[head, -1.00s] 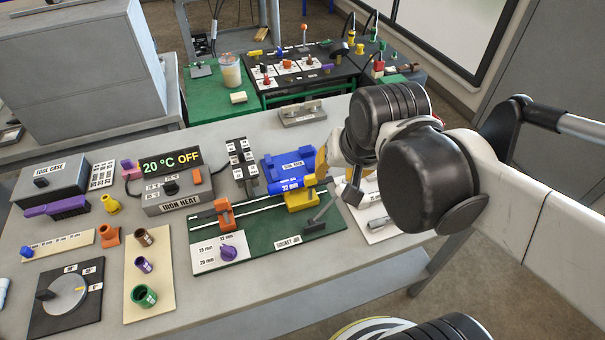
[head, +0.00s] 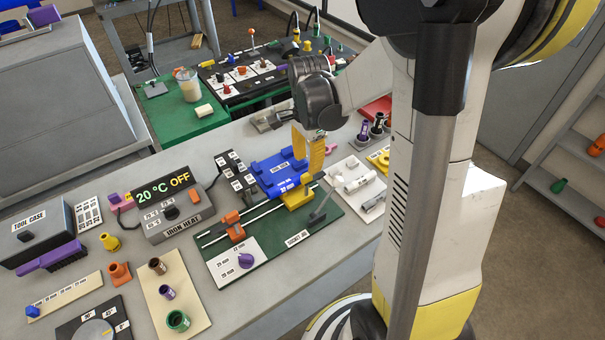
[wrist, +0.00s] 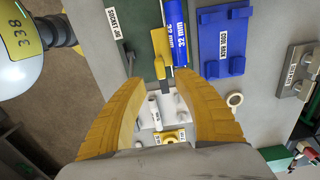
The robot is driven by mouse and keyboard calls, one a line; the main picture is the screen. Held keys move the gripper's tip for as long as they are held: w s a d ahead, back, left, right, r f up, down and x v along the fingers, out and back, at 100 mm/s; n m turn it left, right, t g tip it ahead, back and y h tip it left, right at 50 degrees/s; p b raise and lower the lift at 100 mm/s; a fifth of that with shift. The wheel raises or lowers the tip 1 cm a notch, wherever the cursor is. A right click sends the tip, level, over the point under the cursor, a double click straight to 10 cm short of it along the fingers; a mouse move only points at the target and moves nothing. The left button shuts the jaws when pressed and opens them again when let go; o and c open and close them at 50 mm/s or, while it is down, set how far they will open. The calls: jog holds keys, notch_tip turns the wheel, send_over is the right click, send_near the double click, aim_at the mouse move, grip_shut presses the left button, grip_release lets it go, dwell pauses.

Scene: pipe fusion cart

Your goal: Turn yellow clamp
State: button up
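The yellow clamp (head: 297,197) sits on the green socket jig board (head: 327,215), at the right end of its rails, with a dark lever (head: 319,214) beside it. It grips around or lies against a blue 32 mm pipe (head: 288,187). In the wrist view the clamp (wrist: 161,45) is above the fingertips in the picture, next to the blue pipe (wrist: 177,35). My gripper (head: 308,168) has yellow fingers pointing down near the clamp's far side. In the wrist view my gripper (wrist: 170,84) is open and empty, with white fittings visible between the fingers.
A white tray (head: 352,170) of fittings lies to the right, with a yellow part (head: 380,158).

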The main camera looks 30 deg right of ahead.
aim_at(307, 175)
notch_tip(307, 175, down, 6)
jog(key=shift+f+b, duration=0.2)
jog(key=shift+b, duration=0.55)
jog(key=shift+a, duration=0.1)
grip_shut()
